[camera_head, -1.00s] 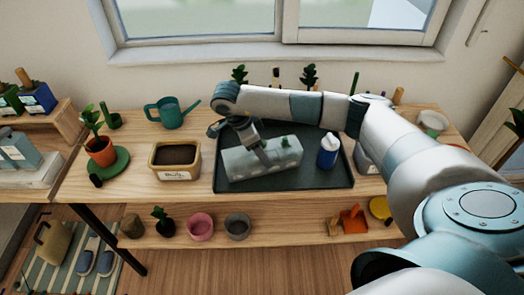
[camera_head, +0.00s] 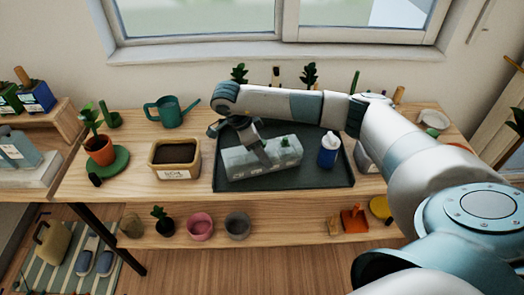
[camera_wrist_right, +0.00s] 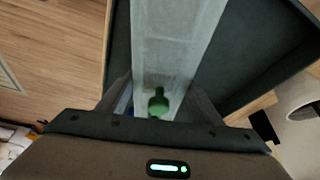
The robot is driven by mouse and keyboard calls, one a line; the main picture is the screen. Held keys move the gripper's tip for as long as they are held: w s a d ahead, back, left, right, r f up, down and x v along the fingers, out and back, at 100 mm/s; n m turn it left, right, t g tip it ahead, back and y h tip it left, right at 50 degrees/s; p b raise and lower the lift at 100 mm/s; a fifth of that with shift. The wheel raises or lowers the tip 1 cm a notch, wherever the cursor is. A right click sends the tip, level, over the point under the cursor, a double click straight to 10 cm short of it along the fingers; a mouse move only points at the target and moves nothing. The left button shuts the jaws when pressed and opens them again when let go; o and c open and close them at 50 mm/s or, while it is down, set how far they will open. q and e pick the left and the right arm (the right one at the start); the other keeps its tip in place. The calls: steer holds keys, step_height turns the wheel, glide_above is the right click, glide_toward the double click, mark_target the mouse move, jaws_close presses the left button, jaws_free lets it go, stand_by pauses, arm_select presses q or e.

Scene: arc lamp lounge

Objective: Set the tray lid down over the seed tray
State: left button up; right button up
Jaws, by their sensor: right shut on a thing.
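The tray lid (camera_head: 240,161) is a long, pale, see-through cover. It is over the dark tray (camera_head: 330,178) on the table, and green seedlings (camera_head: 285,143) show at its right part. My right gripper (camera_head: 258,150) reaches down from above and is shut on the lid near its middle. In the right wrist view the lid (camera_wrist_right: 178,45) runs lengthwise between the fingers, with a green shape (camera_wrist_right: 158,103) showing near them. The seed tray is mostly hidden by the lid, and I cannot tell if the two touch. My left gripper is out of view.
A soil-filled box (camera_head: 175,158), a potted plant (camera_head: 100,151) and a teal watering can (camera_head: 171,112) stand to the left. The window wall is behind.

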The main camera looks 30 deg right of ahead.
stand_by(0.3)
steer(key=o, duration=1.3)
steer(key=b+v, duration=0.1)
steer(key=v, duration=0.3)
steer(key=shift+w+a+r, duration=0.1)
steer(key=shift+a+r, duration=0.05)
steer(key=shift+r, duration=0.2)
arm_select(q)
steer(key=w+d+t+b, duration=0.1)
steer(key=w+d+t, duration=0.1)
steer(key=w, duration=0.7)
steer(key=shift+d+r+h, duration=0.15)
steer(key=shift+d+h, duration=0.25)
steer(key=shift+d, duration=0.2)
arm_select(e)
steer(key=shift+v, duration=6.3)
